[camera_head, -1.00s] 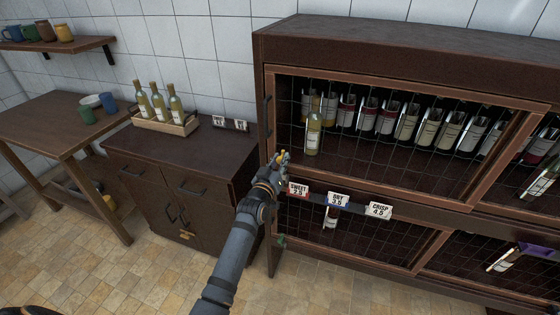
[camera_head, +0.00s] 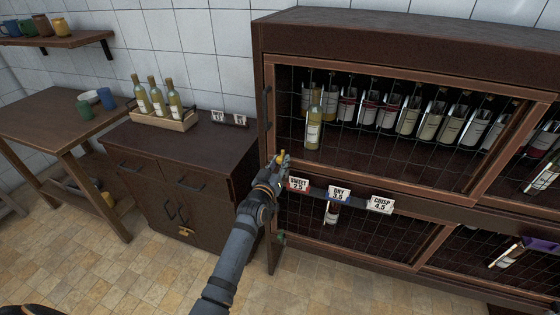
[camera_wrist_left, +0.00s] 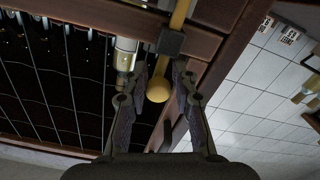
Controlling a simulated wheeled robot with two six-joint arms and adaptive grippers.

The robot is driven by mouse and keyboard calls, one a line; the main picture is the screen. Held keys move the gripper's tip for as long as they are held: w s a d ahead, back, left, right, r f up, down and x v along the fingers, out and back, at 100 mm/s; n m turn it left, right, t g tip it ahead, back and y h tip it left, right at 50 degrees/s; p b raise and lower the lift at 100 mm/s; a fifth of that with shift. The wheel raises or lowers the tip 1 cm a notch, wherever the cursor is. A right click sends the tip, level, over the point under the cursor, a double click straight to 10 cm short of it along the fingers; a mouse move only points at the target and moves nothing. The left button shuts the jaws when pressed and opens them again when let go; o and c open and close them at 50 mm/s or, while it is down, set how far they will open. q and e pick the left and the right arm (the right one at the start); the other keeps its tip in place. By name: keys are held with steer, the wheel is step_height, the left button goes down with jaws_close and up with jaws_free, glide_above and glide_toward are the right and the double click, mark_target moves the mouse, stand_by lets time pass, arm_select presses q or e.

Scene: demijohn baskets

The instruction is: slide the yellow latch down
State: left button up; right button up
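The yellow latch (camera_head: 281,157) is at the left post of the wine cabinet's upper mesh door, largely hidden by my gripper in the head view. The left wrist view shows its yellow rod (camera_wrist_left: 181,14) passing through a dark bracket, with a round yellow knob (camera_wrist_left: 158,90) at the end. My left gripper (camera_head: 278,163) is at the latch. Its fingers (camera_wrist_left: 160,78) are apart, one on each side of the knob, with gaps visible. I cannot tell whether either finger touches it. My right gripper is not in view.
The wine cabinet (camera_head: 400,40) holds a row of bottles behind mesh. Price tags (camera_head: 339,194) line the rail below the upper door. A low dark cabinet (camera_head: 200,150) with a bottle crate (camera_head: 165,121) stands to the left. Tiled floor (camera_head: 130,275) is open in front.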

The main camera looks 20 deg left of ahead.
arm_select(q)
steer(key=shift+o, duration=1.3)
steer(key=shift+r, duration=0.15)
steer(key=s, duration=1.2)
steer(key=shift+a, duration=0.25)
